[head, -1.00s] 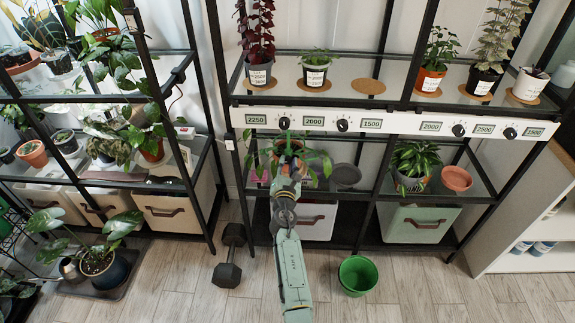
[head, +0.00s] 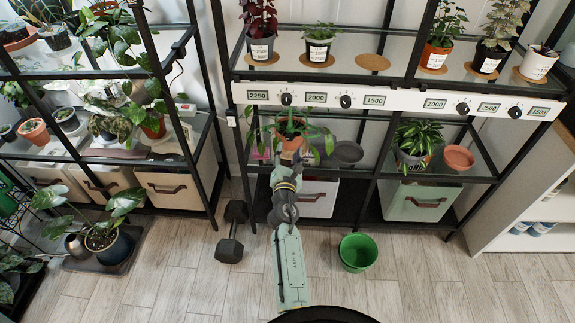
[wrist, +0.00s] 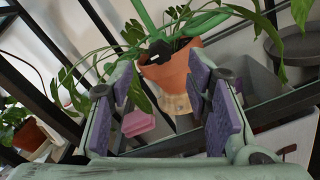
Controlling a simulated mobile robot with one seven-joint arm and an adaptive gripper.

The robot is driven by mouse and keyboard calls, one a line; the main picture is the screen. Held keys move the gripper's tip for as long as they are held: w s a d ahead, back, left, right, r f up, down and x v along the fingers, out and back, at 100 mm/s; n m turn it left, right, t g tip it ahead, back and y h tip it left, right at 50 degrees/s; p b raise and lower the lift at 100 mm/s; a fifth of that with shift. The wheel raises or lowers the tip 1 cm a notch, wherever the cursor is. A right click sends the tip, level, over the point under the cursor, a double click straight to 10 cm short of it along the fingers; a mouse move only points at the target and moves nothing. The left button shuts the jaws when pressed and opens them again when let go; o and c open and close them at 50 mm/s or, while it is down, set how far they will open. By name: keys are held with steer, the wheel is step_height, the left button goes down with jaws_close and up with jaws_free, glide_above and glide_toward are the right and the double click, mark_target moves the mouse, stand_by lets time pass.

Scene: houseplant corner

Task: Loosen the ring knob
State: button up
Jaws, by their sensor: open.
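A dark knob (wrist: 158,52) with a white mark shows in the wrist view, in front of the rim of a terracotta pot (wrist: 172,74). I take it as the ring knob; the ring itself is not clear. In the head view the pot (head: 290,127) holds a leafy plant on the middle shelf, and the knob cannot be made out there. My gripper (wrist: 168,98) is open, its purple-padded fingers on either side of the view below the knob, with nothing between them. In the head view my gripper (head: 291,157) is just below and in front of the pot.
A white panel (head: 400,99) with several black dials and number labels runs above the pot. A grey bowl (head: 348,152) stands right of it. Leaves hang around my fingers, and black shelf posts (head: 365,190) stand nearby. A dumbbell (head: 232,232) and green bucket (head: 357,252) are on the floor.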

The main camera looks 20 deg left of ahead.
steer(key=v, duration=0.6)
steer(key=shift+s, duration=0.2)
